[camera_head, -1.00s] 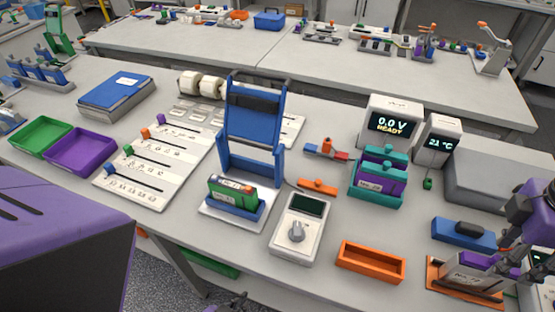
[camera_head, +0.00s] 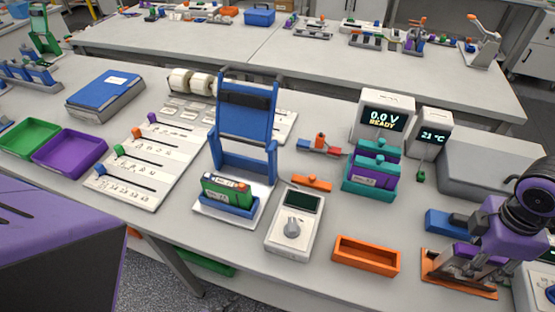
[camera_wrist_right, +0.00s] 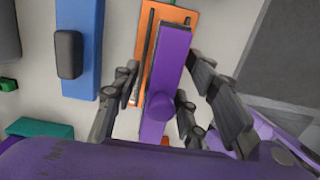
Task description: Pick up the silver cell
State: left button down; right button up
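The silver cell (camera_head: 458,264), with a purple top, stands in an orange tray (camera_head: 429,279) at the lower right of the head view. In the right wrist view the cell's purple top (camera_wrist_right: 172,62) and its round purple knob show from above. My right gripper (camera_wrist_right: 164,80) is over the cell, with one finger on each side. The fingers are spread, with gaps visible beside the top. In the head view the right gripper (camera_head: 470,262) partly covers the cell. My left gripper is not in view.
A blue block (camera_head: 441,221) with a dark handle lies just behind the tray. An empty orange tray (camera_head: 366,257) and a grey meter (camera_head: 285,238) stand to the left. A display box (camera_head: 387,108) and a large grey box (camera_head: 495,165) stand behind.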

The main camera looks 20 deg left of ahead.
grip_shut()
jog(key=shift+r, duration=0.1)
